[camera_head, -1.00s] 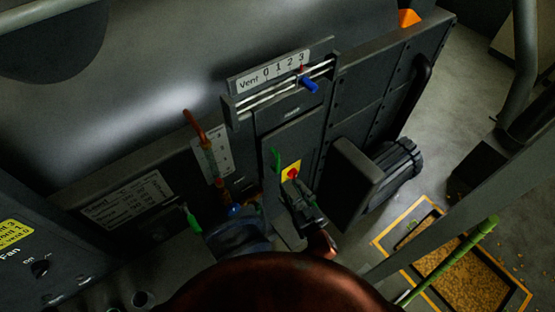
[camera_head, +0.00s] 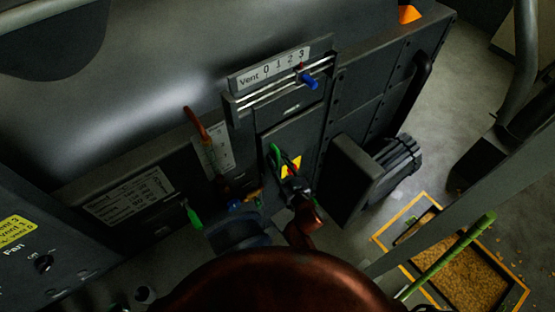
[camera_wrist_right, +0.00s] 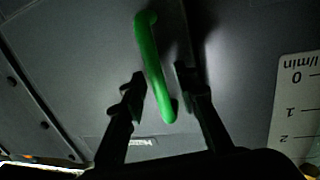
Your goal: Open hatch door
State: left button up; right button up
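The hatch door (camera_head: 297,132) is a dark panel below the vent slider, and it looks shut. Its green handle (camera_head: 275,153) is near the door's left side. My right gripper (camera_head: 287,177) is just below the handle in the head view. In the right wrist view the green handle (camera_wrist_right: 150,62) stands between the two spread fingers of my right gripper (camera_wrist_right: 160,82). A gap shows on each side of the handle, so the gripper is open and not closed on it. My left gripper is not in view.
A vent slider with a blue knob (camera_head: 308,81) is above the door. A yellow plate (camera_head: 291,166) is partly hidden behind my right gripper. A dark box-like part (camera_head: 350,180) juts out to the right. A yellow-edged tray of grain (camera_head: 462,277) is at lower right.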

jog(key=shift+c, duration=0.5)
grip_shut()
